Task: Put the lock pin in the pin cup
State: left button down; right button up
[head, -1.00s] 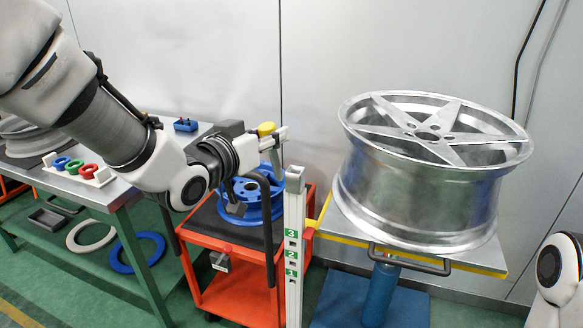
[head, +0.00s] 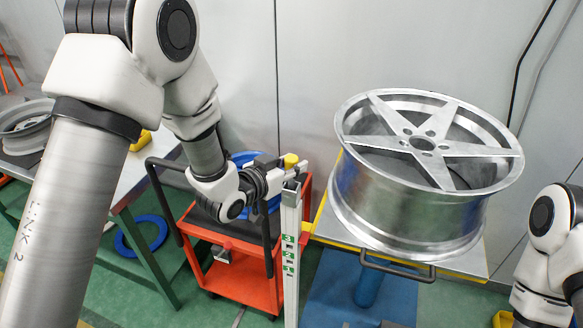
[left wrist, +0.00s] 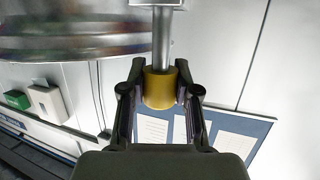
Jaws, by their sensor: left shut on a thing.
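My left gripper (head: 280,166) is shut on the lock pin, beside the top of the numbered post in the head view. The yellow knob of the lock pin (head: 290,160) shows there. I cannot make out the pin cup. My right arm is at the right edge; its gripper is out of view.
A silver five-spoke wheel (head: 425,195) rests on a yellow-edged lift platform right of the numbered post (head: 290,255). A red cart (head: 235,285) with a blue part stands behind the post. A workbench (head: 140,165) is at left.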

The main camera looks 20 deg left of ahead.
pick_arm(q)
jog(key=shift+s+f, duration=0.1)
jog(key=shift+f, duration=0.4)
jog(key=shift+f, duration=0.2)
jog(key=c, duration=0.8)
grip_release()
jog(key=shift+r, duration=0.1)
jog(key=shift+c, duration=0.2)
